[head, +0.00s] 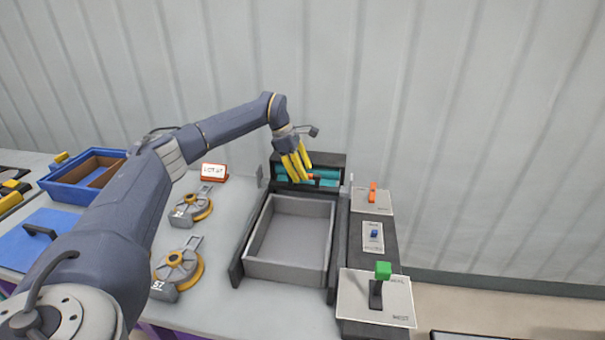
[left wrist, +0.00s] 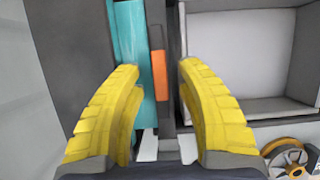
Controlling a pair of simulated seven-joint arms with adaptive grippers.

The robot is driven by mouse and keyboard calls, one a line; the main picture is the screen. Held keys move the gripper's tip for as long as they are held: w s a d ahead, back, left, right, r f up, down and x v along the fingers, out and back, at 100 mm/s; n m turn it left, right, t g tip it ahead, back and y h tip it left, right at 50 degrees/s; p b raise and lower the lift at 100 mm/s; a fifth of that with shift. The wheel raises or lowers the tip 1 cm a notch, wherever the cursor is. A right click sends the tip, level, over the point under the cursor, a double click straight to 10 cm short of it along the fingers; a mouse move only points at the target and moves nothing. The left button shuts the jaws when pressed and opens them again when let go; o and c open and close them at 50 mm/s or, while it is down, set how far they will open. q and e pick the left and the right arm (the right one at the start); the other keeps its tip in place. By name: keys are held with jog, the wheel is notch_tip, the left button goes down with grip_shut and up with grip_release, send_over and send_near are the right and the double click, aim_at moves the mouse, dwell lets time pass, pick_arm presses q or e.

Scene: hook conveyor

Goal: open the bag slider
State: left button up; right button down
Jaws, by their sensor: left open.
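The orange slider (head: 312,177) sits on the dark unit with a teal panel (head: 328,182) behind the grey tray. In the left wrist view the orange slider (left wrist: 159,75) is a short upright bar beside the teal strip (left wrist: 130,40). My left gripper (head: 301,174) has yellow fingers that point down at this unit and partly hide it. In the left wrist view my left gripper (left wrist: 158,72) is open and empty. The slider appears between its two fingertips; I cannot tell whether they touch it. My right gripper is not in view.
A grey open tray (head: 287,272) stands in front of the unit, empty. A dark rail to its right carries plates with an orange lever (head: 372,192), a blue switch (head: 374,233) and a green-topped lever (head: 383,271). Two round yellow-grey devices (head: 178,266) and a blue box (head: 62,190) are left.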

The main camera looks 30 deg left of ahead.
pick_arm(q)
jog(key=shift+o, duration=0.3)
jog(key=shift+f, duration=0.2)
grip_shut()
